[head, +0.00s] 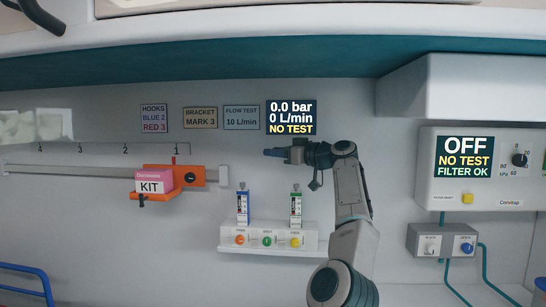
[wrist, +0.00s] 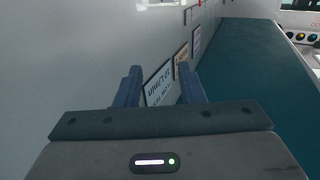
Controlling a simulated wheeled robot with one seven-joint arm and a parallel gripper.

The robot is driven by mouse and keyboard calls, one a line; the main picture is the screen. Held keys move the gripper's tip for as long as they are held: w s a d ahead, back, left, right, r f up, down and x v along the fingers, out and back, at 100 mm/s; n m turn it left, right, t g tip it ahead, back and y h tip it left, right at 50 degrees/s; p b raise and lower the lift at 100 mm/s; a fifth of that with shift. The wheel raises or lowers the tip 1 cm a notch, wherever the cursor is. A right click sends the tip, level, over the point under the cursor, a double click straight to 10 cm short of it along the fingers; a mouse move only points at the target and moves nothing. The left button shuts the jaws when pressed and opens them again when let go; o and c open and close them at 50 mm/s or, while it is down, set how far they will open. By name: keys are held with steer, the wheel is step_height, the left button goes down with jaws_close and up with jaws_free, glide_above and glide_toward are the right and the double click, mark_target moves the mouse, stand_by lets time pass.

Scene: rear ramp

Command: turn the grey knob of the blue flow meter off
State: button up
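The blue flow meter (head: 242,203) stands upright on the left part of a white outlet panel (head: 275,230) on the wall, in the head view. My gripper (head: 270,153) is above and between the two meters, pointing left, well clear of both. In the wrist view my gripper (wrist: 162,78) has its two fingers apart with nothing between them. The flow meters do not show in the wrist view.
A display (head: 291,117) above my gripper reads 0.0 bar, 0 L/min, NO TEST. A flow test sign (head: 241,117) reads 10 L/min. An orange bracket (head: 187,177) with a pink kit box (head: 152,181) sits left on a rail. A suction unit (head: 500,165) is at right.

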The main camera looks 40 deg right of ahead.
steer(key=w+a+f+g+y+p, duration=0.1)
steer(key=w+a+f+g, duration=0.15)
steer(key=w+a, duration=0.75)
steer(key=w+a+f+g+p, duration=0.1)
steer(key=w+a+f, duration=0.35)
steer(key=a, duration=0.85)
steer(key=w+a+f+m+g+h+p, duration=0.1)
steer(key=a+f, duration=0.3)
steer(key=a, duration=0.5)
steer(key=w+a+f+m+g+h+p, duration=0.15)
steer(key=a+f, duration=0.25)
steer(key=a, duration=0.4)
steer(key=m+g+h+p, duration=0.7)
steer(key=m+h+p, duration=0.5)
steer(key=m+h, duration=0.6)
glide_toward(241, 186)
steer(key=w+d+p, duration=0.1)
steer(key=d, duration=0.2)
steer(key=w+d+f+n+h+p, duration=0.1)
steer(key=d, duration=0.3)
steer(key=w+d+f+n+h+p, duration=0.1)
steer(key=d, duration=0.2)
steer(key=shift+d+n+p, duration=0.15)
steer(key=shift+n+p, duration=0.1)
steer(key=shift+p, duration=0.05)
